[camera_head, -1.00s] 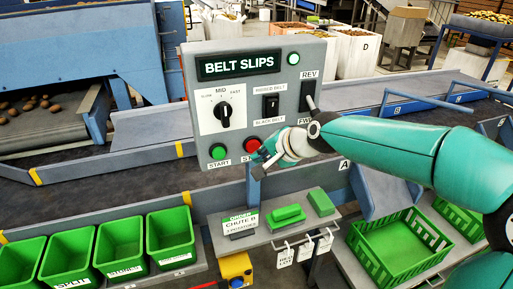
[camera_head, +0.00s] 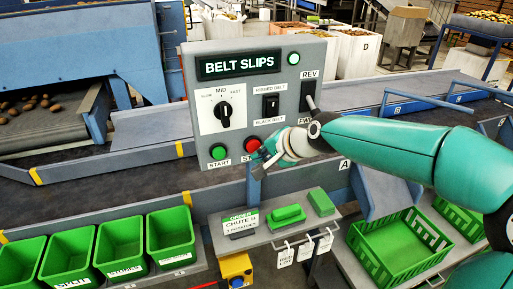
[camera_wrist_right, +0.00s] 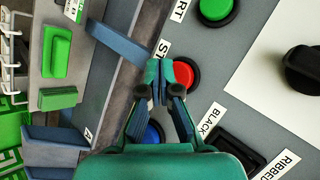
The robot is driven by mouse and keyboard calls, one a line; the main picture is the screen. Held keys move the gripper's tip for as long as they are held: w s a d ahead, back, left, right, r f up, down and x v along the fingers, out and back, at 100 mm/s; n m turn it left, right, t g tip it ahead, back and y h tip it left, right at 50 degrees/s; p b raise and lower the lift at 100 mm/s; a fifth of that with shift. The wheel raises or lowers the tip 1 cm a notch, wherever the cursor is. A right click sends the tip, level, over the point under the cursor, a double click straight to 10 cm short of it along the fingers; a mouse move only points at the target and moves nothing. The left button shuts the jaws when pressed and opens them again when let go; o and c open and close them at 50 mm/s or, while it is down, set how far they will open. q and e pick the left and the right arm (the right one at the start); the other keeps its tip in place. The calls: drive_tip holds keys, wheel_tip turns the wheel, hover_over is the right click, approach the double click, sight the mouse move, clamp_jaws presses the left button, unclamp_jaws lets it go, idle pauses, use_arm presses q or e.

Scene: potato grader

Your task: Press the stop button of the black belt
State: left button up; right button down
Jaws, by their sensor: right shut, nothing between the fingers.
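The grey control panel (camera_head: 240,140) faces me, with a display reading BELT SLIPS. The red stop button (camera_head: 252,144) is at its lower edge, right of the green start button (camera_head: 218,152). My right gripper (camera_head: 259,168) is shut and empty, just below the red button, and partly covers its label. In the right wrist view, the closed fingertips (camera_wrist_right: 160,78) lie right beside the red button (camera_wrist_right: 184,75) and overlap its edge. I cannot tell whether they touch it. The belt selector switch (camera_head: 271,104) sits between the labels RIBBED BELT and BLACK BELT. My left gripper is out of view.
A speed knob (camera_head: 224,112) and a FWD/REV lever (camera_head: 307,95) are on the panel. A blue button (camera_wrist_right: 153,133) shows below the gripper in the wrist view. A shelf (camera_head: 270,235) with green blocks and several green bins (camera_head: 120,245) stand below.

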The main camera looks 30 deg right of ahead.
drive_tip(key=shift+w, duration=0.15)
drive_tip(key=shift+w+d, duration=0.1)
drive_tip(key=shift+w, duration=0.2)
drive_tip(key=shift+w+d+r+p, duration=0.1)
drive_tip(key=shift+w+d+p, duration=0.05)
drive_tip(key=shift+w+p, duration=0.3)
idle(0.8)
idle(0.4)
drive_tip(key=shift+s+a+b, duration=0.2)
drive_tip(key=shift+s+b, duration=0.15)
drive_tip(key=shift+s, duration=0.5)
drive_tip(key=s, duration=0.2)
drive_tip(key=s+a, duration=0.1)
drive_tip(key=s, duration=0.2)
drive_tip(key=shift+a+b, duration=0.1)
drive_tip(key=shift+b, duration=0.3)
drive_tip(key=shift+w, duration=0.1)
